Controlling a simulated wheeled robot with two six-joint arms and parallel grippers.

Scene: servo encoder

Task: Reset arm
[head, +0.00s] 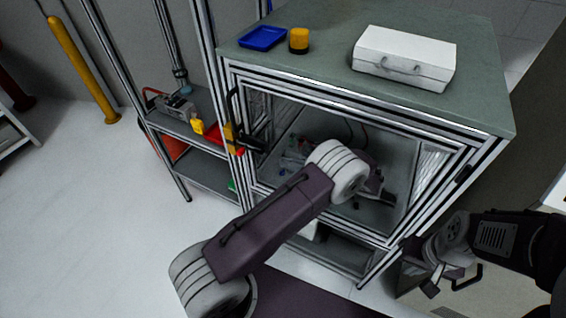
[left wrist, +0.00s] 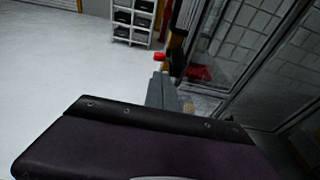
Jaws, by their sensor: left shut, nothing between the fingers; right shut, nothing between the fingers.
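My left arm reaches from the bottom of the head view into the open front of a framed cabinet (head: 385,112). My left gripper (head: 386,197) is inside it, above the cabinet floor, partly hidden by my own wrist; it is shut and empty. My right gripper (head: 434,284) hangs low outside the cabinet's right front corner, pointing down; it is shut and empty.
A white case (head: 405,57), a yellow-black cylinder (head: 299,41) and a blue tray (head: 262,38) stand on the cabinet top. Small parts (head: 293,160) lie inside. A side shelf (head: 190,127) stands left. Open floor (head: 85,220) lies further left. A red knob (left wrist: 159,57) shows in the left wrist view.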

